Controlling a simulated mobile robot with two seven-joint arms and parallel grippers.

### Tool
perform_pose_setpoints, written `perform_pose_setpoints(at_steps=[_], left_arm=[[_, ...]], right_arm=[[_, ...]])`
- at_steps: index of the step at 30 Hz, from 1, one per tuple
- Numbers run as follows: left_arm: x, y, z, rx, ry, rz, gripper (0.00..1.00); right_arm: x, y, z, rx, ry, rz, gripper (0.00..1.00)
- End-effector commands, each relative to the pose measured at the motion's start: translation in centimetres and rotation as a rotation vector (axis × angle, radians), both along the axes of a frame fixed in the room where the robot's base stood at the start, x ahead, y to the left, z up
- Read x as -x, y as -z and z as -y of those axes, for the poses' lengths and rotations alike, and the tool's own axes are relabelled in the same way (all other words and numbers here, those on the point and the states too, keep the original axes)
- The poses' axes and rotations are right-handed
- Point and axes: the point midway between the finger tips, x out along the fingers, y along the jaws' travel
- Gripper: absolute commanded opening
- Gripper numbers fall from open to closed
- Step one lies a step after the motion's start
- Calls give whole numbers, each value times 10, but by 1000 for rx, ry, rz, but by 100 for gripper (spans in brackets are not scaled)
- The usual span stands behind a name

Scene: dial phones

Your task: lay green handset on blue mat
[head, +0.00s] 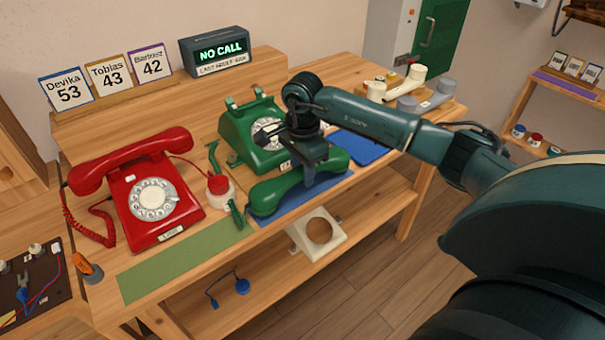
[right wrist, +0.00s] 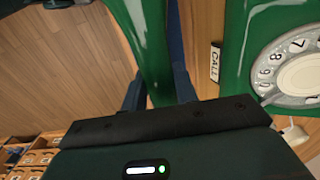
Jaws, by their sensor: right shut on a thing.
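The green handset (head: 272,196) lies lengthwise in my right gripper (head: 314,176), in front of the green dial phone (head: 240,138), whose cradle is empty. My right gripper is shut on the handset's middle. The right wrist view also shows the handset (right wrist: 148,45) between the two fingers. A blue mat (head: 290,216) shows under and in front of the handset at the table's front edge. I cannot tell whether the handset touches it. My left gripper is not in view.
A red phone (head: 155,195) with its handset on stands at the left, by a green mat (head: 180,262). A red-topped jar (head: 219,188) is close to the handset's left end. Another blue patch (head: 362,148) lies right of the green phone. Cream (head: 400,85) and grey handsets lie at the back right.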

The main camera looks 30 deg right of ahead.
Motion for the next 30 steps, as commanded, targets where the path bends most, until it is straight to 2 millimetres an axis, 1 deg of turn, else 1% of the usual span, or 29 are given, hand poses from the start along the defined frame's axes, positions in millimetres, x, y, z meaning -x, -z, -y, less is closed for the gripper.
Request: perform_pose_setpoints(at_steps=[1,3,10,14,15,22,30], left_arm=[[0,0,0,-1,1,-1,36],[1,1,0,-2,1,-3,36],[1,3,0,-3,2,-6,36],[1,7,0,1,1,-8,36],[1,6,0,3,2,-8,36],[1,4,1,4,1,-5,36],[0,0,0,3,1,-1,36]], right_arm=[[0,7,-1,-2,0,-1,0],[0,12,-1,-2,0,1,0],[0,12,0,-1,-1,3,0],[0,17,0,0,-1,2,0],[0,16,0,0,-1,1,32],[0,16,0,0,-1,0,51],[0,13,0,0,-1,1,51]])
